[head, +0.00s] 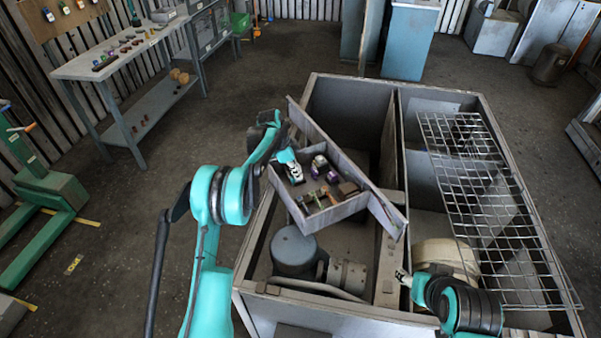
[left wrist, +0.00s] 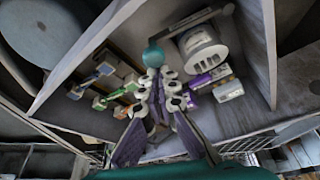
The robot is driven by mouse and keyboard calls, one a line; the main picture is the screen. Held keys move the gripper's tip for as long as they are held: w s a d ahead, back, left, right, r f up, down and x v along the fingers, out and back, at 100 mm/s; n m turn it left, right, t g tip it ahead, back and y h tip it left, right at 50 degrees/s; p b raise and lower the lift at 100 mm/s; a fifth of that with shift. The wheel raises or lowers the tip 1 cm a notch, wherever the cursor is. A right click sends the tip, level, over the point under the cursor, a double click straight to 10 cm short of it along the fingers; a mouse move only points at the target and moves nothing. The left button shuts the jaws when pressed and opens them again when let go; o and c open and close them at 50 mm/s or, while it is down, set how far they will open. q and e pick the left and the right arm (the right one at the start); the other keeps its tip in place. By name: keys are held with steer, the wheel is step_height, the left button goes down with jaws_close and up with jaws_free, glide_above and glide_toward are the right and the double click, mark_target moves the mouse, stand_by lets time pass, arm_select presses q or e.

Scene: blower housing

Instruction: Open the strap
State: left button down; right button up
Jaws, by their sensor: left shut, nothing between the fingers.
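I cannot clearly make out a strap in either view. My left gripper (head: 292,172) is over the left part of a tilted grey open tray (head: 345,208) holding several small parts. In the left wrist view, the fingers of my left gripper (left wrist: 158,85) are closed together with nothing held, above the tray's floor. Near them are a white cylinder with dark slots (left wrist: 202,50), purple-and-white pieces (left wrist: 212,78) and green-tipped brown pieces (left wrist: 105,70). My right gripper (head: 403,277) is at the lower middle of the head view, beside the divider; its fingers are too small to judge.
The tray sits across a big grey divided housing (head: 313,302). A workbench (head: 120,55) stands at the upper left.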

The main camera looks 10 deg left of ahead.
mark_target(291, 179)
arm_select(q)
steer(key=shift+s+a+m, duration=0.4)
steer(key=shift+a+m, duration=0.15)
steer(key=shift+m, duration=0.05)
steer(key=shift+s+a, duration=0.4)
steer(key=shift+a, duration=0.35)
steer(key=shift+s+a, duration=0.25)
steer(key=shift+a, duration=0.45)
arm_select(e)
steer(key=shift+f, duration=0.15)
arm_select(q)
steer(key=shift+a, duration=0.1)
arm_select(e)
steer(key=shift+d, duration=0.1)
